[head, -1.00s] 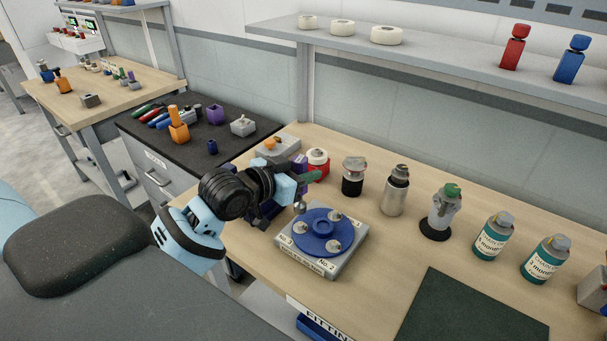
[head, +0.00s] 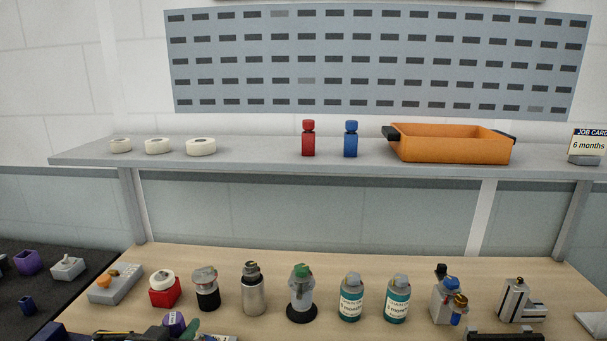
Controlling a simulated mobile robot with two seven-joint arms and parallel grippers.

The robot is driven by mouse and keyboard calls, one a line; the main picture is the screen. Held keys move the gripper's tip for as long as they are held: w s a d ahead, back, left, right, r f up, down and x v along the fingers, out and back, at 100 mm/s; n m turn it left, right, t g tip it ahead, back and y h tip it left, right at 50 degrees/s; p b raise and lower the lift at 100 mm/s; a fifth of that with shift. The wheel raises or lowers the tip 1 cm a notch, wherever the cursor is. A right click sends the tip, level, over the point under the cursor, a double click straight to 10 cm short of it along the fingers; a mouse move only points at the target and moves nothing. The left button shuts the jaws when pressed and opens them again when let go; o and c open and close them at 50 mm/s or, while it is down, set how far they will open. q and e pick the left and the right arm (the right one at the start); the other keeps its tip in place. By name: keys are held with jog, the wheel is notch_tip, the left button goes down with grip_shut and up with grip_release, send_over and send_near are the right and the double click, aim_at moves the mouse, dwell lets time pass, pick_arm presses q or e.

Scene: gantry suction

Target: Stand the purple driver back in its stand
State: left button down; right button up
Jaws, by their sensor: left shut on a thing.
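My left gripper (head: 172,332) is at the bottom edge of the head view, left of the middle, and mostly cut off. The rest of the driver is hidden or out of frame. A purple open-topped block that looks like the driver's stand (head: 27,263) is on the black cabinet top at the far left, well apart from the gripper. Its opening looks empty.
On the bench stand a red-based roll (head: 164,289), several bottles such as a teal one (head: 351,298), and a grey block (head: 117,284). A dark blue piece (head: 27,305) is near the purple block. The shelf (head: 260,160) above holds an orange bin (head: 450,144).

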pick_arm(q)
jog(key=shift+s+d+r+n+y, duration=0.1)
jog(key=shift+s+d+n+y, duration=0.15)
jog(key=shift+d, duration=0.1)
jog(key=shift+s+d+n+y, duration=0.1)
jog(key=shift+d+n+y, duration=0.05)
jog(key=shift+d+y, duration=0.15)
